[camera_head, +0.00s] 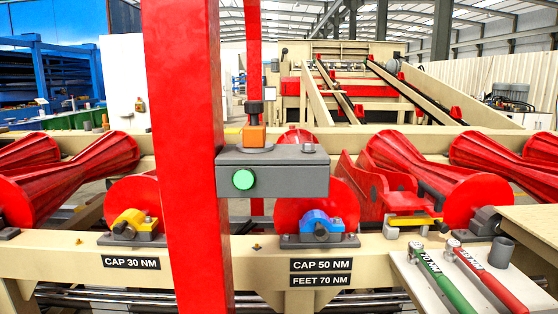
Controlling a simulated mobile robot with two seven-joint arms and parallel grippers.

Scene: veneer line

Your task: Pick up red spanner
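The red spanner (491,281) lies on a pale shelf (412,279) at the lower right. Its grey metal head points to the back left, and its red handle runs towards the front right. A green spanner (446,286) lies beside it on the left, roughly parallel, with white lettering near its head. The front ends of both handles are close to the bottom edge of the picture. Neither of my grippers is in view, and nothing touches the red spanner that I can see.
A dark grey cup-like cylinder (502,252) stands just right of the red spanner's head. A tall red post (185,150) blocks the view at left centre. A grey box (290,180) with a green button juts from it. Red rollers (400,160) lie behind the beige rail (250,275).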

